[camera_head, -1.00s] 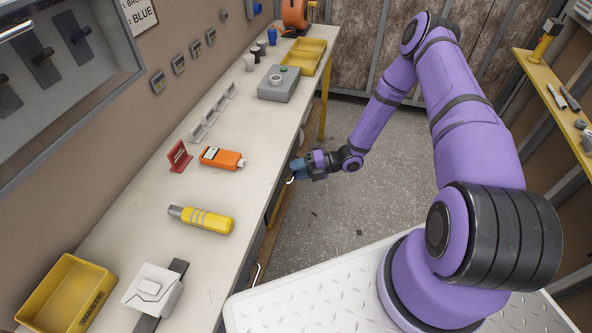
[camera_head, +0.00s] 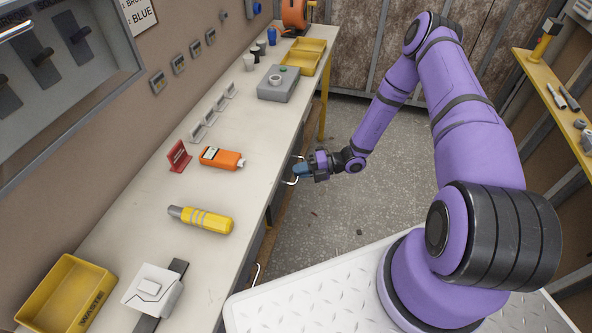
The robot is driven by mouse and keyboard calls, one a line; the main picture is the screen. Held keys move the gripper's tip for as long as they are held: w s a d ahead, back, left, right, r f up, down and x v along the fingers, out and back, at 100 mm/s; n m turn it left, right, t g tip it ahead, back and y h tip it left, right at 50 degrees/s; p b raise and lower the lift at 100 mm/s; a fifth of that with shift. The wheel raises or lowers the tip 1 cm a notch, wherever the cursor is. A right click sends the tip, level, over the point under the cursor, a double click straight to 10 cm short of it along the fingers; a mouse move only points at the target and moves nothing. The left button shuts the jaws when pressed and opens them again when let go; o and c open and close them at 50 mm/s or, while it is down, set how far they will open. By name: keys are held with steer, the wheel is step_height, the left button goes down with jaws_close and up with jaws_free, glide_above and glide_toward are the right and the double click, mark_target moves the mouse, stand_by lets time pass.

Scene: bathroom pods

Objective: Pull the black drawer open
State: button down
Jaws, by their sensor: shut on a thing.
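My gripper (camera_head: 300,170) is at the front edge of the workbench, shut on a pale handle (camera_head: 291,182). The handle's ends show on either side of my blue fingertips. The handle sits below the bench top at its right edge. The black drawer is mostly hidden under the bench top from this high view; only a dark strip (camera_head: 268,216) shows beneath the edge, and I cannot tell clearly how far it stands out.
A second pale handle (camera_head: 256,273) shows nearer, below the bench edge. On the bench top (camera_head: 245,195) lie an orange meter (camera_head: 221,158), a yellow tool (camera_head: 206,219) and a yellow waste bin (camera_head: 65,291). Bare floor (camera_head: 340,225) lies right of the bench.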

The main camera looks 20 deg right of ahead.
steer(key=s+d, duration=0.7)
steer(key=d, duration=0.3)
steer(key=s+d, duration=0.7)
steer(key=d, duration=0.3)
steer(key=shift+s+d, duration=0.15)
steer(key=shift+s, duration=0.2)
steer(key=c, duration=1.2)
jaws_free()
steer(key=shift+d, duration=0.1)
steer(key=v, duration=1)
steer(key=shift+s+d+r, duration=0.1)
steer(key=shift+d, duration=0.2)
